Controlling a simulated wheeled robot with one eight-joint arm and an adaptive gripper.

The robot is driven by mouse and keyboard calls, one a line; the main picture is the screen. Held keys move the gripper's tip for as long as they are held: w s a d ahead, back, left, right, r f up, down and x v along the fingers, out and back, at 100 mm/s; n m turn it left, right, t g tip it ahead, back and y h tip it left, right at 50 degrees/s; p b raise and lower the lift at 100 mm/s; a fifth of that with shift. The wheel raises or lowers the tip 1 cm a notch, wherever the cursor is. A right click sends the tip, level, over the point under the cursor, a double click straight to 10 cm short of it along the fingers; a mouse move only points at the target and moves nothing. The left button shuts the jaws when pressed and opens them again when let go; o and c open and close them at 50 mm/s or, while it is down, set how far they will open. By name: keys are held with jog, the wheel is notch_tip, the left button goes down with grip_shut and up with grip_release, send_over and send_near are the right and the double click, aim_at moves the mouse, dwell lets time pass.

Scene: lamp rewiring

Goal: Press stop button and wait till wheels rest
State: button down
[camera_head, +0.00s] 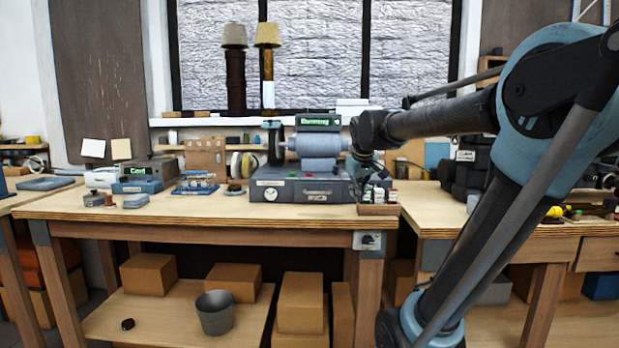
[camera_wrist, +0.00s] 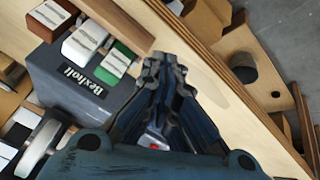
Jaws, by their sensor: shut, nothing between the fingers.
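A still picture does not show whether the wheels turn. My gripper (camera_head: 374,174) points down at the machine's right end. In the wrist view my gripper (camera_wrist: 163,62) is shut and empty, its fingertips close together. A small red and white part (camera_wrist: 153,139) shows behind the fingers, mostly hidden; I cannot tell if it is the stop button. Contact is not visible.
A switch box (camera_head: 369,240) is fixed below the bench edge. Two lamps (camera_head: 235,70) stand behind.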

jog(key=w+a+r+n+t+y, duration=0.1)
jog(key=w+a+r+n, duration=0.1)
jog(key=w+a+r, duration=0.5)
jog(key=w+a+r+n+t, duration=0.2)
jog(key=w+a+r, duration=0.5)
jog(key=w, duration=0.9)
jog(key=a+n, duration=0.1)
jog(key=a, duration=0.2)
jog(key=shift+a+r+n+y, duration=0.2)
jog(key=shift+a+n+y, duration=0.1)
jog(key=shift+a+y, duration=0.1)
jog(key=shift+w, duration=0.1)
jog(key=shift+d+f, duration=0.1)
jog(key=shift+f, duration=4.3)
jog(key=shift+f, duration=0.8)
jog(key=shift+r, duration=0.9)
jog(key=shift+r, duration=2.5)
